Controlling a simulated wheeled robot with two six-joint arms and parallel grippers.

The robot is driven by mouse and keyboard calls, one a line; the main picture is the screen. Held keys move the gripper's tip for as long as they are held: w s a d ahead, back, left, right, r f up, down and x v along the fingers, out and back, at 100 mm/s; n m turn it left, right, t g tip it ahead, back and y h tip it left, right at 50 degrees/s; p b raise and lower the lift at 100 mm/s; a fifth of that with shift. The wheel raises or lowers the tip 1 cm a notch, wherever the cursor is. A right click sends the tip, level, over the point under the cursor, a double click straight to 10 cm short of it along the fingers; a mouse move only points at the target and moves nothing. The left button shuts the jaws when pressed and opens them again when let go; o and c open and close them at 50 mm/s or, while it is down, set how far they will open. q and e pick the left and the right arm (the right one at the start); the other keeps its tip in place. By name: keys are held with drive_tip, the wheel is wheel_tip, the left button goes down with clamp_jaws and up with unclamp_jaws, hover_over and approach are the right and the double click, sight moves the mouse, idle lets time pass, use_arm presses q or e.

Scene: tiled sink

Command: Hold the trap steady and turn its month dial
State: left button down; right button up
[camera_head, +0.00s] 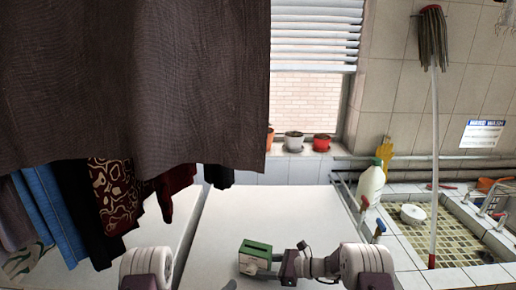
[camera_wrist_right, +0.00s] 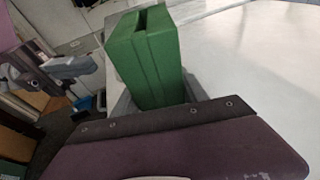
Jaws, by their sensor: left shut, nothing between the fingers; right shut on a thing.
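The trap (camera_head: 256,250) is a small green box with a pale front face, at the bottom centre of the head view. In the right wrist view the green box (camera_wrist_right: 145,58) stands just beyond the gripper, with a slot in its top. My right gripper (camera_head: 266,268) comes in from the right and is shut on the trap. My left gripper (camera_head: 230,285) shows only as a grey tip at the bottom edge, apart from the trap. It also shows in the right wrist view (camera_wrist_right: 72,67), shut and empty, left of the trap. I cannot make out the month dial.
A white surface (camera_head: 290,215) spreads around the trap, mostly clear. Dark hanging cloth (camera_head: 130,80) and other clothes fill the upper left. A tiled sink (camera_head: 450,235) with a white bottle (camera_head: 370,185) and a mop (camera_head: 434,130) is at right. Pots line the windowsill.

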use_arm(q)
drive_tip(key=shift+s, duration=0.1)
use_arm(e)
drive_tip(key=o, duration=1.1)
drive_tip(key=shift+c, duration=0.2)
